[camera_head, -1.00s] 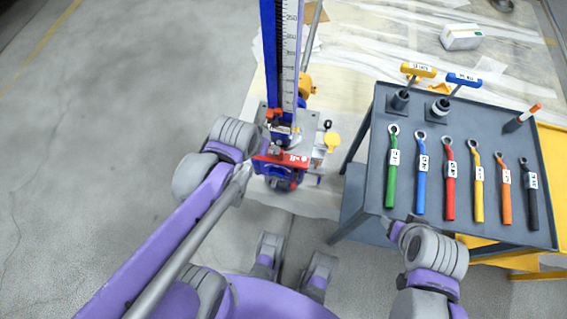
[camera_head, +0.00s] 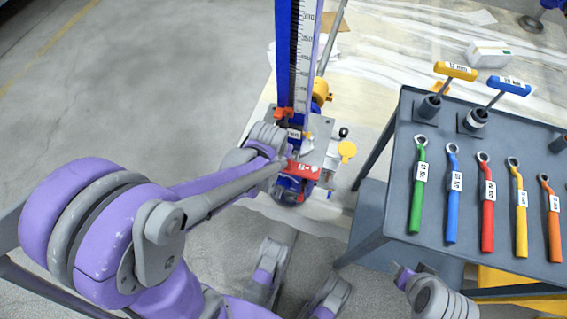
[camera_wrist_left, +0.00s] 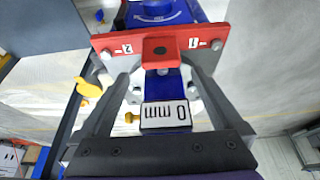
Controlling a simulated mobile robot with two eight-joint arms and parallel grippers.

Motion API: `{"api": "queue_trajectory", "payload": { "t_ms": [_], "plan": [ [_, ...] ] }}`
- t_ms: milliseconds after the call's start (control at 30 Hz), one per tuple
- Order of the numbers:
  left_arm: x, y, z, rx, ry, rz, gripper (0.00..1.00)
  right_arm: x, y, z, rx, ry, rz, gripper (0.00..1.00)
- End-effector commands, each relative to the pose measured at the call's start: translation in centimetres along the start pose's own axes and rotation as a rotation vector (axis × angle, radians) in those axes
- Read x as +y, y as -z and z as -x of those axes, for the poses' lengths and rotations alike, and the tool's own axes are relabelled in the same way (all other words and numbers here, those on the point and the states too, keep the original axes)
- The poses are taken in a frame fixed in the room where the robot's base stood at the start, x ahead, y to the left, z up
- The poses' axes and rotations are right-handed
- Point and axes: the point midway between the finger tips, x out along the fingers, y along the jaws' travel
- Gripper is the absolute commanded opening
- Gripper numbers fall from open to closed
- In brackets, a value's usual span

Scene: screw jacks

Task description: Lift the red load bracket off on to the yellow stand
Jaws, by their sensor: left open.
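The red load bracket (camera_head: 303,169) sits low at the front of the blue screw jack (camera_head: 284,60). In the left wrist view the red bracket (camera_wrist_left: 185,43) is a wide plate with white labels and a raised middle block. My left gripper (camera_wrist_left: 160,66) is open, its fingers spread either side of that middle block, fingertips close to the plate; contact cannot be told. In the head view my left forearm partly covers the bracket. Yellow metalwork (camera_head: 500,283) shows under the grey table; I cannot tell whether it is the yellow stand. My right gripper (camera_head: 402,270) is small and unclear at lower right.
A grey table (camera_head: 400,185) at right holds several coloured ring-ended wrenches and two T-handled tools. A scale labelled "0 mm" (camera_wrist_left: 164,115) lies between my left fingers. A yellow knob (camera_head: 347,150) sticks out right of the jack. The floor at left is clear.

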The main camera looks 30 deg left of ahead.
Motion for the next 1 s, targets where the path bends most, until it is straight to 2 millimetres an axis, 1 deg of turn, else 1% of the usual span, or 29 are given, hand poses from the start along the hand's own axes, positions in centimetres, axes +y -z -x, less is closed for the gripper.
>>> {"api": "queue_trajectory", "payload": {
  "t_ms": [200, 300, 533, 667, 700, 767, 800, 867, 900, 967, 1000],
  "plan": [
    [-0.2, -0.1, -3.5, -0.001, 0.0, 0.0, 1.0, 0.0, -0.5, -2.0, -0.006, 0.0, 0.0, 0.59],
    [-0.2, -0.1, -4.6, 0.0, 0.0, 0.0, 1.0, 0.0, -0.6, -2.4, -0.006, 0.0, 0.0, 0.59],
    [-0.2, -0.1, -4.6, 0.0, 0.0, 0.0, 1.0, 0.0, -0.6, -2.3, -0.006, 0.0, 0.0, 0.59],
    [-0.2, -0.1, -4.6, 0.0, 0.0, 0.0, 0.77, 0.0, -0.6, -2.3, -0.006, 0.0, 0.0, 0.59],
    [-0.2, -0.1, -4.6, 0.0, 0.0, 0.0, 0.69, 0.0, -0.6, -2.3, -0.006, 0.0, 0.0, 0.59],
    [-0.2, -0.1, -4.6, 0.0, 0.0, 0.0, 0.59, 0.0, -0.6, -2.3, -0.006, 0.0, 0.0, 0.59],
    [-0.2, -0.1, -4.6, 0.0, 0.0, 0.0, 0.51, 0.0, -0.6, -2.3, -0.006, 0.0, 0.0, 0.59],
    [-0.2, -0.1, -4.6, 0.0, 0.0, 0.0, 0.41, 0.0, -0.6, -2.3, -0.006, 0.0, 0.0, 0.59],
    [-0.2, -0.1, -4.6, 0.0, 0.0, 0.0, 0.33, 0.0, -0.6, -2.3, -0.006, 0.0, 0.0, 0.59],
    [-0.2, -0.1, -4.6, 0.0, 0.0, 0.0, 0.23, 0.0, -0.6, -2.3, -0.006, 0.0, 0.0, 0.59],
    [-0.2, -0.1, -4.6, 0.0, 0.0, 0.0, 0.15, 0.0, -0.6, -2.3, -0.006, 0.0, 0.0, 0.59]
  ]
}}
